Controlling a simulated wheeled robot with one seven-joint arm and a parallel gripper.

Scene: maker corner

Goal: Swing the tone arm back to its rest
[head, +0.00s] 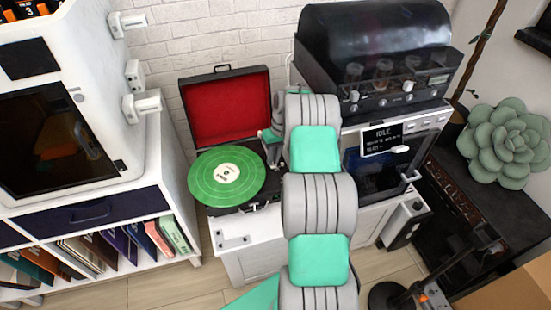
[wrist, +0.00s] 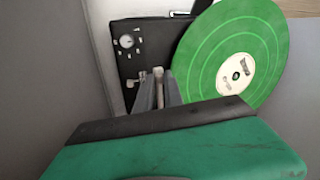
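The record player (head: 236,209) stands on a white cabinet with its red-lined lid open, a green record (head: 227,177) on its platter. In the wrist view the green record (wrist: 232,55) fills the upper right beside the black deck (wrist: 137,62). My gripper (wrist: 158,88) is low over the deck, left of the record. Its two grey fingers are close together, with a thin pale bar, seemingly the tone arm (wrist: 158,76), between them. The rest of the tone arm is mostly hidden by the fingers. In the head view my arm hides the gripper's fingertips.
The open lid (head: 227,108) stands behind the deck. A black tube amplifier (head: 375,65) on a white machine is close to the right of my arm. A white shelf unit (head: 170,190) with records stands left. A dial (wrist: 126,41) is on the deck.

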